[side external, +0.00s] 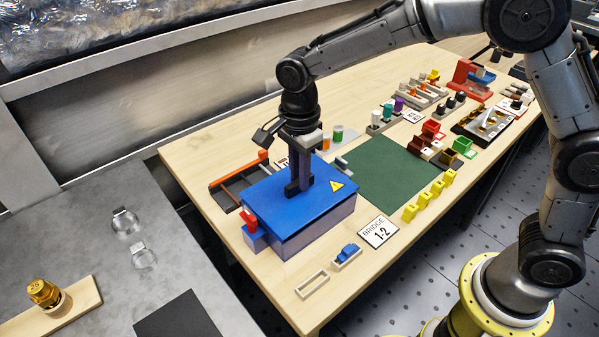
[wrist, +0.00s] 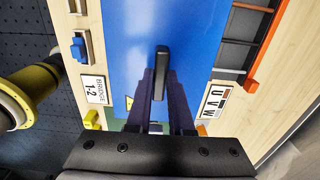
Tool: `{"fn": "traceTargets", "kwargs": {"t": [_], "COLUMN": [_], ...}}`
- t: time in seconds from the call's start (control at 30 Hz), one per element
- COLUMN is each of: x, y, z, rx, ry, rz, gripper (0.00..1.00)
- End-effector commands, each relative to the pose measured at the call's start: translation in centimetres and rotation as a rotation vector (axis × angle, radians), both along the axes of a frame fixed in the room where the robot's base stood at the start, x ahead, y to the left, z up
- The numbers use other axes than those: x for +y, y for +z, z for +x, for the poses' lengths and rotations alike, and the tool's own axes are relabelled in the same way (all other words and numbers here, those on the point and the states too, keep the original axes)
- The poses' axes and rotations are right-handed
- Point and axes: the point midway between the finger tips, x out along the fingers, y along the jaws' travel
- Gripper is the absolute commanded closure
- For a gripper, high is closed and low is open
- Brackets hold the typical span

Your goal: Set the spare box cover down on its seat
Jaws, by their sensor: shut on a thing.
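The blue box cover (side external: 318,200) is a flat plate with a yellow warning triangle and a black bar handle. In the wrist view the cover (wrist: 125,40) fills the middle, with its handle (wrist: 161,65) between the fingers. My gripper (side external: 299,187) points down from above and is shut on the handle; its fingers also show in the wrist view (wrist: 160,100). The cover lies level over a blue-violet box (side external: 318,231), whose front wall shows below it. The cover hides the box's rim, so I cannot tell whether they touch.
A red switch (side external: 249,217) stands at the box's left corner. A dark rack with an orange bar (side external: 237,170) lies behind it. A green mat (side external: 390,172), a "BRIDGE 1-2" card (side external: 378,231) and small trays (side external: 312,285) are close by. Several yellow pieces (side external: 423,199) stand to the right.

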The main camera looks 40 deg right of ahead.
Motion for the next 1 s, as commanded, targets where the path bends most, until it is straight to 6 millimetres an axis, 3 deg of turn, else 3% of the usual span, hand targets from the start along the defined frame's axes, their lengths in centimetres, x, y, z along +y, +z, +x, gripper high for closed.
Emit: {"fn": "traceTargets", "kwargs": {"t": [0.57,0.6,0.77,1.0], "x": [0.0,0.0,0.0,0.0], "y": [-1.2,-1.2,-1.2,-1.4], "z": [0.0,0.0,0.0,-0.1], "rx": [-0.002,-0.002,-0.002,0.003], "ry": [0.0,0.0,0.0,0.0], "rz": [0.001,0.001,0.001,-0.001], "gripper": [1.0,0.77,0.48,0.45]}}
